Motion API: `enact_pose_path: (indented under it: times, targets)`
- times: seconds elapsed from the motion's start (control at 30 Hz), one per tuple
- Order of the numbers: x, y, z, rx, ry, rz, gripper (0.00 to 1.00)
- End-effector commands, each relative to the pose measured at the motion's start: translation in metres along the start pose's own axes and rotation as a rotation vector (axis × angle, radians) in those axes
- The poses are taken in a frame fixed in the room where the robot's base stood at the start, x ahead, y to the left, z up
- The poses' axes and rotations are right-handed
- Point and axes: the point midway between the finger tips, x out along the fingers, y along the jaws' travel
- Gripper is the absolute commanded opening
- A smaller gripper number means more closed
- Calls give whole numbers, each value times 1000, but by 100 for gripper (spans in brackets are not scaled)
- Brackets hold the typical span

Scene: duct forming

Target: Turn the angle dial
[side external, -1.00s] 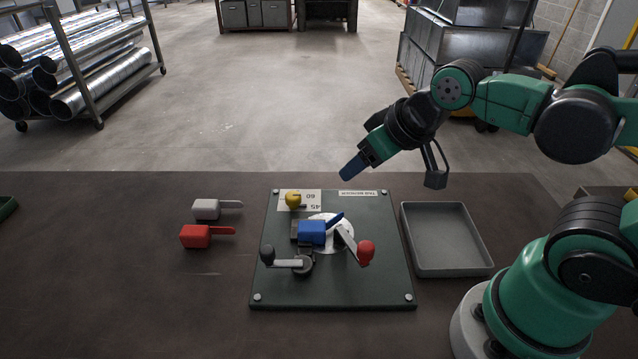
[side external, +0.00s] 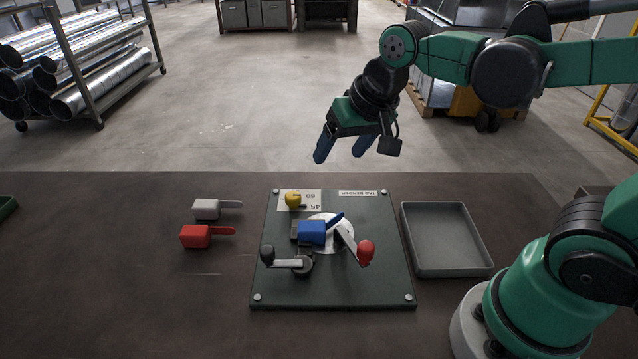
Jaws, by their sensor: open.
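The dark green board (side external: 375,285) lies on the table with a bender fixture on it. A white round dial plate (side external: 346,236) sits near its middle, partly covered by a blue block (side external: 312,233) with a blue pointed tab. A red-knobbed lever (side external: 366,251) is right of the block, and a black-knobbed crank (side external: 268,255) is at the lower left. A yellow knob (side external: 293,199) sits at the upper left beside a label marked 45 and 60 (side external: 313,200). My gripper (side external: 340,157) is open and empty, above and behind the board, its blue fingers apart and pointing down.
A grey block with a tab (side external: 207,209) and a red block with a tab (side external: 196,236) lie on the table left of the board. An empty grey tray (side external: 447,240) stands close to the board's right edge. The left front table is clear.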

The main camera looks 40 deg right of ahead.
Motion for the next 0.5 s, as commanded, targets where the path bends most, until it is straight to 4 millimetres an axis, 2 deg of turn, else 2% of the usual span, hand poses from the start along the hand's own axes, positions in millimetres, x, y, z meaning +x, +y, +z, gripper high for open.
enact_pose_path:
  times: [0.03, 0.2, 0.33, 0.5]
  targets:
    - [5, -5, -10, 74, -39, 14, 70]
    - [32, -20, -31, 360, -171, 94, 70]
    - [60, -29, -41, 562, -249, 178, 70]
    - [89, -35, -45, 749, -308, 275, 70]
